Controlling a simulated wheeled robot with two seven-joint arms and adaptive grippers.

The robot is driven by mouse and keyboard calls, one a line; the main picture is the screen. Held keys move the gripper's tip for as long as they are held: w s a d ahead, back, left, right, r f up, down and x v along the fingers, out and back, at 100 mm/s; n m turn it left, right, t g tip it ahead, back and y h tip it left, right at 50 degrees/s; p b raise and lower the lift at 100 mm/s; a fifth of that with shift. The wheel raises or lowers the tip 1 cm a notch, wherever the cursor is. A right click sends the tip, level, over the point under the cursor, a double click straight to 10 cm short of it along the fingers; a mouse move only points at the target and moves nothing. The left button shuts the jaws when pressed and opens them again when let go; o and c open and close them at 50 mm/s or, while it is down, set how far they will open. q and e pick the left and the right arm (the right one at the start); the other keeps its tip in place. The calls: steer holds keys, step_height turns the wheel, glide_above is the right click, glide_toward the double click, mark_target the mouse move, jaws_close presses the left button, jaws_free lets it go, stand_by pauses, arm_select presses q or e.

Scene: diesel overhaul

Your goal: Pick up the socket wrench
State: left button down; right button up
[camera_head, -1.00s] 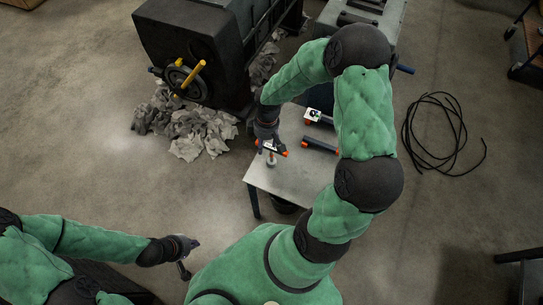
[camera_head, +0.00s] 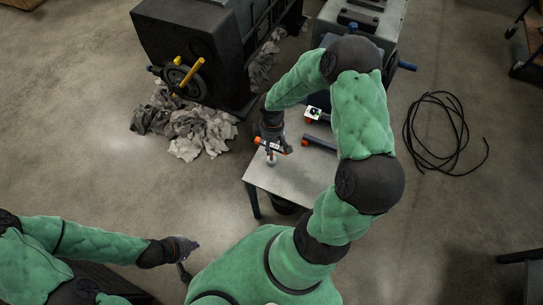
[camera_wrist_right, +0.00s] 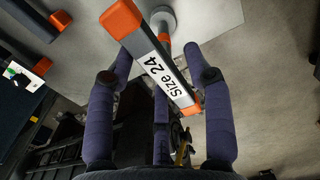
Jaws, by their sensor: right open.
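A socket wrench with a grey handle, orange ends and a white "Size 24" label stands upright on the table, socket end down. It shows in the head view (camera_head: 271,158) and in the right wrist view (camera_wrist_right: 163,65). My right gripper (camera_head: 272,139) is open at the wrench's handle. In the right wrist view its fingers (camera_wrist_right: 160,85) are spread on both sides of the handle, not visibly closed on it. My left gripper (camera_head: 188,258) is low at the left, away from the table; its finger state is too small to tell.
The grey table (camera_head: 292,183) also holds another orange-tipped dark tool (camera_head: 319,143) and a white-labelled orange-and-dark item (camera_head: 313,114) to the wrench's right. An engine block with a yellow-handled wheel (camera_head: 185,78) and crumpled rags (camera_head: 190,130) are at the left. A black cable coil (camera_head: 440,130) lies on the floor.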

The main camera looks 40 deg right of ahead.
step_height(320, 180, down, 3)
steer(key=shift+f+b, duration=0.1)
steer(key=shift+b, duration=0.3)
jaws_close()
steer(key=shift+w+r, duration=0.1)
steer(key=shift+r, duration=0.45)
step_height(320, 180, up, 2)
steer(key=shift+r+p, duration=0.2)
steer(key=shift+p, duration=0.55)
steer(key=s+d+r+p, duration=0.4)
steer(key=s+d+r, duration=0.2)
steer(key=d+r, duration=0.3)
steer(key=d, duration=0.3)
steer(key=shift+s+d+r, duration=0.15)
steer(key=shift+d+r, duration=0.15)
steer(key=shift+r, duration=0.05)
steer(key=c, duration=1)
jaws_free()
